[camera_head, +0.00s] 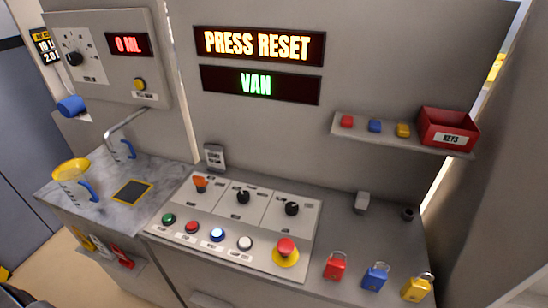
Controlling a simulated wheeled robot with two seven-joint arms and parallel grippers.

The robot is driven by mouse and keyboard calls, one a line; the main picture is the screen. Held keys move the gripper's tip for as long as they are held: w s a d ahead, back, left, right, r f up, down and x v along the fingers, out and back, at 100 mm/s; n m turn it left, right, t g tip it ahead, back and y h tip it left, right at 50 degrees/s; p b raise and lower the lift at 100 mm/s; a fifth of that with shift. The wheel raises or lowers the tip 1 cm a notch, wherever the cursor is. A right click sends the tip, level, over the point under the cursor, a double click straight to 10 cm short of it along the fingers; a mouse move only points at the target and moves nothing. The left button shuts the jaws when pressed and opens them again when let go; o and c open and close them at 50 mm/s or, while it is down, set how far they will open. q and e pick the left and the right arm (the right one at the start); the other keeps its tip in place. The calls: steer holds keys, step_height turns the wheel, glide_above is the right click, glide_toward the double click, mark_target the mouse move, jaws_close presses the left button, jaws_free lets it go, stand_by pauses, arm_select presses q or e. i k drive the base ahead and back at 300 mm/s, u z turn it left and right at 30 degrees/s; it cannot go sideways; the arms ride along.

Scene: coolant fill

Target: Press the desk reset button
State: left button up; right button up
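The desk panel (262,264) is a pale sloping console with a row of round push buttons along its front. From left to right these are a green button (168,218), a red button (192,227), a blue button (217,235) and a white button (245,243). Each has a small label below it, too small to read surely, so I cannot tell for certain which is the reset button. The upper wall display (259,46) reads PRESS RESET, and the lower display (260,84) reads VAN.
A red mushroom button on a yellow base (286,251) stands right of the white button. Behind are an orange switch (200,184) and two black knobs (243,196). Red, blue and yellow padlocks (375,277) lie at right. A yellow-rimmed jug (73,178) stands left.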

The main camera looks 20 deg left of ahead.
mark_target(217, 234)
steer(key=u, duration=1.15)
